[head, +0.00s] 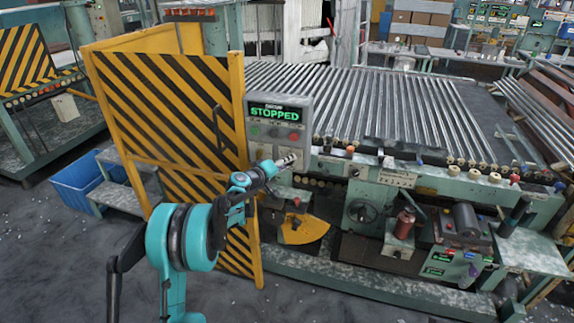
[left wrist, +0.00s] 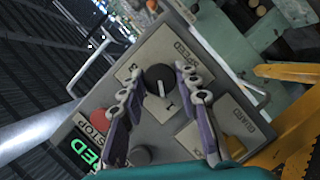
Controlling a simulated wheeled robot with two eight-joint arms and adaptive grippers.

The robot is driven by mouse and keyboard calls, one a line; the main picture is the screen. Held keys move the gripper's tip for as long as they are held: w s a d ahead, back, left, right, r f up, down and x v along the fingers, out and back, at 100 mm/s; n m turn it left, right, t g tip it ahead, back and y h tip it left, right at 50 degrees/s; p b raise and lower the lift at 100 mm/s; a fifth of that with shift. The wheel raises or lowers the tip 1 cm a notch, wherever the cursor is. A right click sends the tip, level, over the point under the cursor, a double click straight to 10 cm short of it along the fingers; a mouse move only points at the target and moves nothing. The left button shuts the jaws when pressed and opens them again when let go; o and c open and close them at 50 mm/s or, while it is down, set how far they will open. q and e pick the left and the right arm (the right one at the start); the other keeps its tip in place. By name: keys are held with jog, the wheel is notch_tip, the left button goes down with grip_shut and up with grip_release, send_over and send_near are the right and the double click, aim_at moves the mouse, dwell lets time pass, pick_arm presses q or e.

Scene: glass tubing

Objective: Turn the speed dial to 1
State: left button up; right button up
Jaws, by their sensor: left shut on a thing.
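The grey control box (head: 297,101) has a screen (head: 275,113) that reads STOPPED in green. In the left wrist view, the round black speed dial (left wrist: 158,80) sits on the box face beside the SPEED label (left wrist: 188,48). Its white pointer mark points roughly toward the printed 1 (left wrist: 170,107), and a printed 3 (left wrist: 133,69) is on the other side. My left gripper (head: 289,162) is at the lower part of the box and hides the dial in the head view. In the left wrist view its fingers (left wrist: 163,84) are shut on the dial from both sides. My right gripper is not in view.
A red STOP button (left wrist: 99,121) and a plate marked GUARD (left wrist: 238,121) are near the dial. A yellow-and-black striped guard panel (head: 165,105) stands left of the box. The roller table (head: 400,110) extends right. A blue bin (head: 78,182) is on the floor at left.

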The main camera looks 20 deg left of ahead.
pick_arm(q)
jog(key=shift+n, duration=0.3)
jog(key=o, duration=1.1)
jog(key=shift+o, duration=0.2)
jog(key=shift+s, duration=0.1)
jog(key=v, duration=1.2)
jog(key=shift+a+f, duration=0.1)
jog(key=shift+f, duration=0.05)
